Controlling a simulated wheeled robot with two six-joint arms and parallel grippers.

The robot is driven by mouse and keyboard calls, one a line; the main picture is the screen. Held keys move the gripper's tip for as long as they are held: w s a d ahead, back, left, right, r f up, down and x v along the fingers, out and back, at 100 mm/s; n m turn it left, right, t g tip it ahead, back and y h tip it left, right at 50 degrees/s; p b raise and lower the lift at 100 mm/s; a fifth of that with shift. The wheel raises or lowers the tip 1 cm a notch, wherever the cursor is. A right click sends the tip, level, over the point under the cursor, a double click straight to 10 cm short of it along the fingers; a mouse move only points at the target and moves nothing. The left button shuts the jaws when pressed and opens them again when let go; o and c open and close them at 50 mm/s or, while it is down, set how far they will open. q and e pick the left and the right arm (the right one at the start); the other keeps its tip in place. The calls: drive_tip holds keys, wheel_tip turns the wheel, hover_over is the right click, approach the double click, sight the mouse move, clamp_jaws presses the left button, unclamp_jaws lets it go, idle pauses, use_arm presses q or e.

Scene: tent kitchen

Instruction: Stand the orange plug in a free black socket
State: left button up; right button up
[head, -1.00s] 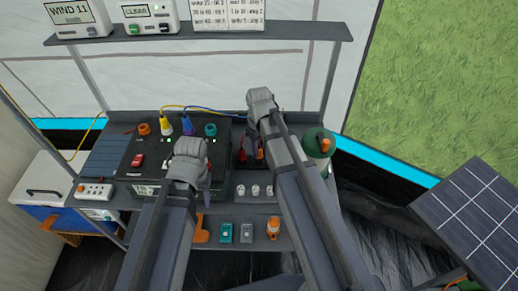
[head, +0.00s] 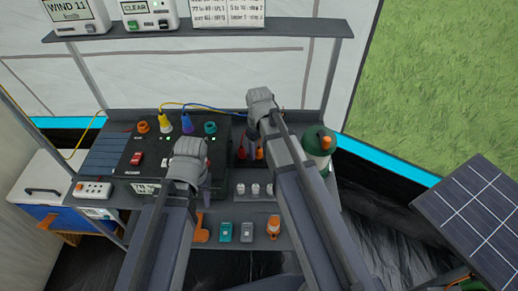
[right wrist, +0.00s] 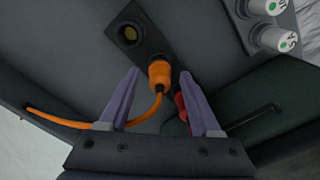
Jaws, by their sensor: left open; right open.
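The orange plug (right wrist: 160,73) with its orange cable stands on a dark strip in the right wrist view, between my right gripper's fingertips (right wrist: 160,76). I cannot tell whether the fingers touch it. The strip has a round black opening (right wrist: 128,34) beside the plug, and a red plug (right wrist: 181,106) on the other side. In the head view the orange plug (head: 259,153) shows small beside my right gripper (head: 251,143), whose fingers are partly hidden by its arm. My left gripper (head: 206,192) is open at the front edge of the black power box, largely hidden by its own wrist.
The black power box (head: 125,160) carries an orange ring (head: 143,127), a yellow plug (head: 166,124), a purple-blue plug (head: 187,124) and a teal ring (head: 210,128). White knobs (head: 254,189) stand before the strip. A green-and-white canister (head: 319,143) is close on the right.

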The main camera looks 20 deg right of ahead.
use_arm(q)
drive_tip(key=shift+r, duration=0.1)
use_arm(e)
wheel_tip(320, 180, up, 8)
drive_tip(key=p, duration=0.8)
use_arm(q)
wheel_tip(320, 180, up, 8)
use_arm(e)
drive_tip(key=shift+f, duration=0.1)
use_arm(q)
drive_tip(key=shift+f, duration=0.25)
use_arm(e)
drive_tip(key=shift+f, duration=0.1)
